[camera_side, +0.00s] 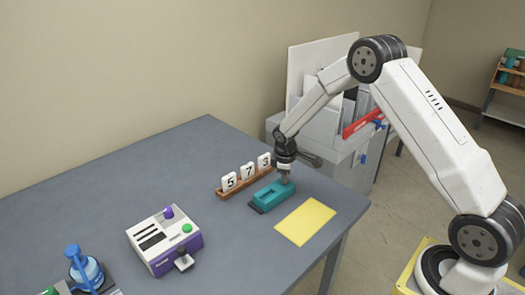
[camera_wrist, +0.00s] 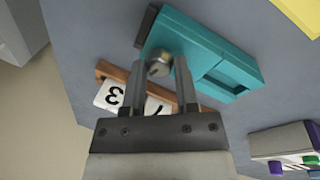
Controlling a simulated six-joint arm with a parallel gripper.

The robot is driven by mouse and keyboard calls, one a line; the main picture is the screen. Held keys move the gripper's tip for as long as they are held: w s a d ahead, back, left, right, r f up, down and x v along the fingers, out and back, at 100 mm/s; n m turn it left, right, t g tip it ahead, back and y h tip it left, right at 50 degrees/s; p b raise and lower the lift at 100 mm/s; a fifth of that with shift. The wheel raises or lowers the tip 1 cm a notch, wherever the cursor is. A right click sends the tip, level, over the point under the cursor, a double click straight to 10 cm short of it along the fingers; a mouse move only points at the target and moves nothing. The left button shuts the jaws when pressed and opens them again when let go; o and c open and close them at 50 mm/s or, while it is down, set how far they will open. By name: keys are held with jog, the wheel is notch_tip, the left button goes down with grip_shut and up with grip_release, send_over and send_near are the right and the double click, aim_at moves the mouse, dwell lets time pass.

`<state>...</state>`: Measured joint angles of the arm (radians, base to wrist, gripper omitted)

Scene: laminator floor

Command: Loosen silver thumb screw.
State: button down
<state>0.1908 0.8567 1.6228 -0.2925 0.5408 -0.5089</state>
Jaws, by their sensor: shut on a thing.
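The silver thumb screw (camera_wrist: 159,66) is a small round metal knob at the edge of a teal block (camera_wrist: 213,58) in the wrist view. My gripper (camera_wrist: 160,72) has its two fingers on either side of the knob, shut on it. In the side view my gripper (camera_side: 286,180) points straight down at the right end of the teal block (camera_side: 268,197), which lies on the grey table. The screw is hidden behind the fingers in the side view.
A wooden rack (camera_side: 232,190) with number tiles 5, 7 and 3 stands close behind the block. A yellow sheet (camera_side: 305,221) lies in front. A purple and white device (camera_side: 165,240) and a blue-handled tool (camera_side: 84,270) stand left. Bare grey table (camera_side: 110,190) lies at the back left.

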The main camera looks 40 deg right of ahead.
jog(key=shift+n, duration=1.2)
jog(key=shift+t, duration=0.3)
jog(key=shift+c, duration=1.8)
grip_release()
jog(key=shift+r, duration=0.15)
jog(key=v, duration=0.7)
jog(key=shift+r, duration=0.35)
jog(key=shift+s, duration=0.1)
